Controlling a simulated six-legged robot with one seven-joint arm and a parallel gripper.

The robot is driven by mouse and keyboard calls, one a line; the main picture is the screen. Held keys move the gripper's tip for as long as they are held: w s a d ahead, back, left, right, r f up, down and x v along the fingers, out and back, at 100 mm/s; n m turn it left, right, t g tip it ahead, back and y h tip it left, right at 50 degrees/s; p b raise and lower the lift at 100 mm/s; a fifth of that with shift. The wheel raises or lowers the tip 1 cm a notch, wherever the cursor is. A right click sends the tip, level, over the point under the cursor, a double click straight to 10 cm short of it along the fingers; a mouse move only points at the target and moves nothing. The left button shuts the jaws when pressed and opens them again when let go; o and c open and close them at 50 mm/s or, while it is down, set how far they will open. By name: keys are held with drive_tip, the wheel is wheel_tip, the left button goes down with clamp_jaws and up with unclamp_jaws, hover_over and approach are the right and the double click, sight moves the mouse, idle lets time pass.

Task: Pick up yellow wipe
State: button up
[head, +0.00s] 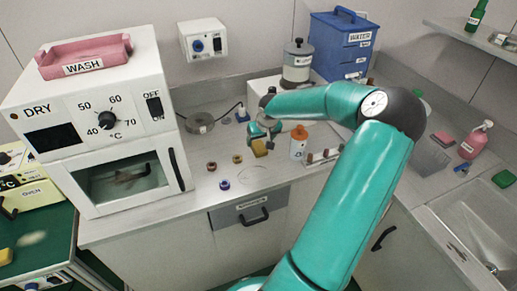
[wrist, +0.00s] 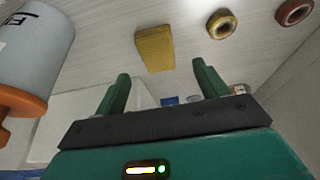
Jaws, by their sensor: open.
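The yellow wipe (head: 260,149) lies on the grey worktop, just in front of my gripper (head: 263,139) in the head view. In the wrist view the yellow wipe (wrist: 155,48) is a flat block whose whole upper face shows. My gripper (wrist: 163,84) is open, with its two green fingers apart and nothing between them. The wipe sits beyond the fingertips, roughly in line with the gap between them. I see no contact with it; the height of the fingers above the worktop is hard to tell.
A white bottle with orange (head: 298,143) stands close to the right of the wipe; it looms large in the wrist view (wrist: 32,50). The dryer (head: 120,190) bounds the left side. Worktop in front is clear.

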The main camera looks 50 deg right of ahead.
sight(259, 146)
drive_tip(key=shift+x, duration=2.75)
drive_tip(key=shift+s, duration=0.15)
drive_tip(key=c, duration=1)
drive_tip(key=shift+c, duration=0.2)
drive_tip(key=shift+r, duration=0.55)
wheel_tip(259, 146, up, 2)
drive_tip(key=shift+r, duration=0.25)
drive_tip(key=s+a+r, duration=0.8)
drive_tip(key=a+r, duration=0.1)
drive_tip(key=a, duration=0.2)
drive_tip(key=shift+s+r, duration=0.2)
drive_tip(key=shift+s, duration=0.05)
